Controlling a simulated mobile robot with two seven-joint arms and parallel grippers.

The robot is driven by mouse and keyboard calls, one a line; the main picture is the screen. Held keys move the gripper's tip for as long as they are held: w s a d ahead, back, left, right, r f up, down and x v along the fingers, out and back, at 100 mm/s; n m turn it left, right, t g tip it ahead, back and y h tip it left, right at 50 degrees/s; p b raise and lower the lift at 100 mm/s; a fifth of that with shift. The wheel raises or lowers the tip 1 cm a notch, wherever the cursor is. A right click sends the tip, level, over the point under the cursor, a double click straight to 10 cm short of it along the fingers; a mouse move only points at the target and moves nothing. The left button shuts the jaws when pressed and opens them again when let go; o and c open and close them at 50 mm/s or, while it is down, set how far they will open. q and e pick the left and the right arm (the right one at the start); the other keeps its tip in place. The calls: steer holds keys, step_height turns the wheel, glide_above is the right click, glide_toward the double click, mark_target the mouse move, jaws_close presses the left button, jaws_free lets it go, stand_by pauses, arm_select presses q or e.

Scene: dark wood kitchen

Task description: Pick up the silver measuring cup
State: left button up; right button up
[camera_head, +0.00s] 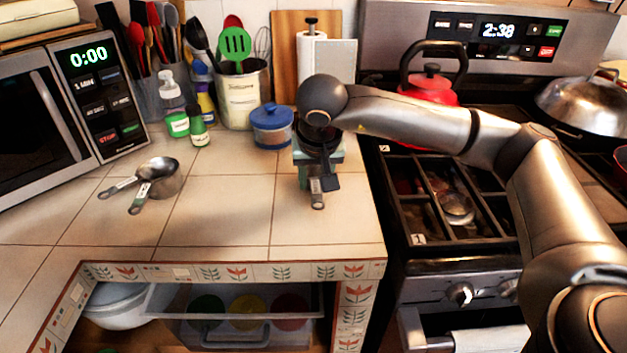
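Silver measuring cups (165,181) sit on the tiled counter at the left, in front of the microwave, with two handles pointing left and toward me. A small silver handle (317,198) also shows at the counter's right side, just below my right gripper (322,180); whatever it belongs to is mostly hidden. My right gripper points down there, in front of a pale teal object (301,157). Its fingers are dark and partly covered by my wrist, so I cannot tell whether they are open or touching the handle. My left gripper is out of view.
A blue-lidded jar (272,128), a utensil crock (243,98) and small bottles (198,128) stand behind. The microwave (75,105) is at left. The stove (440,235) with a red kettle (429,85) is at right. The counter's front middle is clear.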

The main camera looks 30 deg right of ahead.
steer(key=c, duration=0.6)
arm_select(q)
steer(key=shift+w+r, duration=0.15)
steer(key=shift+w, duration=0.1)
arm_select(e)
jaws_close()
steer(key=shift+r, duration=0.2)
